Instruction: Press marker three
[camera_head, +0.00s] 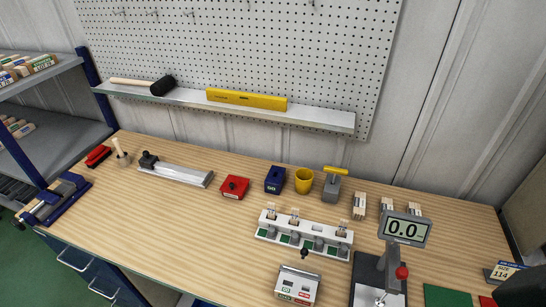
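A white fixture (262,233) with a row of several stations stands near the middle of the bench. Each station has a grey knob-like part and a green patch at its front. Small upright pieces show at the first, second and last stations from the left; none shows at the third (317,229). I cannot read which part is labelled marker three. A dark shape at the lower right edge, probably part of my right gripper (522,290), is cut off by the frame, and its fingers cannot be made out. My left gripper is not in view.
A red box (234,187), blue box (275,180), yellow cup (304,181) and stick bundles (360,205) stand behind. The front left bench is clear.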

